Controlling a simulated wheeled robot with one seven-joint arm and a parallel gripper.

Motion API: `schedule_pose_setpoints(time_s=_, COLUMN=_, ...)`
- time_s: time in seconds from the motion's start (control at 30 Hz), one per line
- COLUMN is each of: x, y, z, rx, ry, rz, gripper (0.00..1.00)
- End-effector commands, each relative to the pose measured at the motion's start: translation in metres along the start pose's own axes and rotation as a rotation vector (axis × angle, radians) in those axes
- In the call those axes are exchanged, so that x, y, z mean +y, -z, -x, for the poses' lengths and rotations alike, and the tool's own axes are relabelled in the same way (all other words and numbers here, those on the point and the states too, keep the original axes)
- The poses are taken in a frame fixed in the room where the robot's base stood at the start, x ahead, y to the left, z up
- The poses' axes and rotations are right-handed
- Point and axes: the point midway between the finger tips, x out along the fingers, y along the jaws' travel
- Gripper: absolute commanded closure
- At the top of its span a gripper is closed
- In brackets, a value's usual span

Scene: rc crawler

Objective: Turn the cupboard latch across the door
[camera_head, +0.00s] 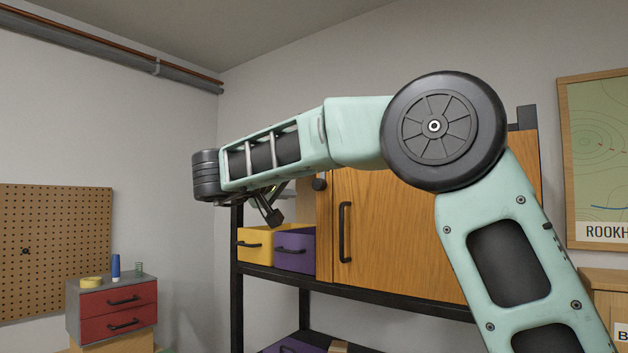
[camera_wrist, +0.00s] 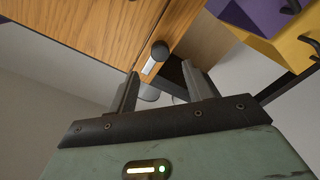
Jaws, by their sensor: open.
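The wooden cupboard door (camera_head: 400,235) is closed, with a dark upright handle (camera_head: 344,232) near its left edge. The latch, a dark round knob (camera_head: 319,184) on the frame strip left of the door, is partly hidden by my arm. In the wrist view the knob (camera_wrist: 159,50) has a short pale bar (camera_wrist: 149,66) running down and left from it. I cannot tell whether the bar overlaps the door (camera_wrist: 95,28). My gripper (camera_wrist: 160,78) is open and empty, its fingertips just short of the latch, one on each side in the picture. In the head view my gripper (camera_head: 270,212) hangs left of the latch.
A yellow bin (camera_head: 255,246) and a purple bin (camera_head: 295,248) stand on the black shelf (camera_head: 390,303) left of the cupboard. A red drawer unit (camera_head: 118,308) and a pegboard (camera_head: 50,250) are farther left. Open air lies between them and the shelf.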

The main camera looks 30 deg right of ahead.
Motion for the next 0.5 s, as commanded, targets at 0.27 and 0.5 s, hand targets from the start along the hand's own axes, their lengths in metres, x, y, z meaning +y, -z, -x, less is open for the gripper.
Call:
schedule_pose_setpoints(time_s=0.27, x=0.001, y=0.001, z=-0.052, rx=-0.001, ry=0.000, rz=0.001, gripper=0.50)
schedule_pose_setpoints(time_s=0.5, x=0.000, y=0.000, z=-0.071, rx=0.001, ry=0.001, rz=0.001, gripper=0.50)
